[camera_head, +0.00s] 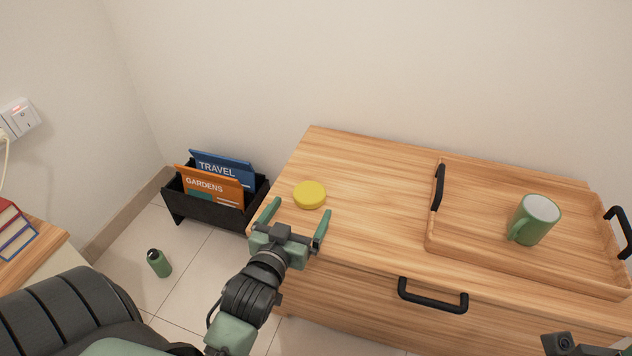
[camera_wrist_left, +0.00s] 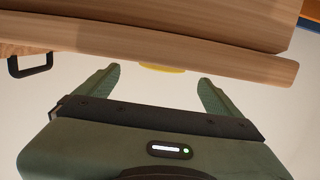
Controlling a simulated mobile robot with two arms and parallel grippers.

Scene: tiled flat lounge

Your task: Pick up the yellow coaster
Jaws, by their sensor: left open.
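The yellow coaster (camera_head: 309,195) is a small round disc lying flat on the wooden cabinet top (camera_head: 350,180), near its left end. My left gripper (camera_head: 296,224) is open and empty at the front left edge of the cabinet, just short of the coaster and apart from it. In the left wrist view the coaster (camera_wrist_left: 162,69) shows as a thin yellow sliver at the cabinet's edge, between the two open fingers (camera_wrist_left: 158,84); most of it is hidden there. A piece of my right gripper (camera_head: 572,345) shows at the lower right edge; its fingers are not visible.
A wooden tray (camera_head: 480,247) with black handles stands right of the coaster and holds a green mug (camera_head: 534,220). A black drawer handle (camera_head: 432,300) sticks out in front. A black rack (camera_head: 222,212) with books and a green bottle (camera_head: 159,263) are on the floor at left.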

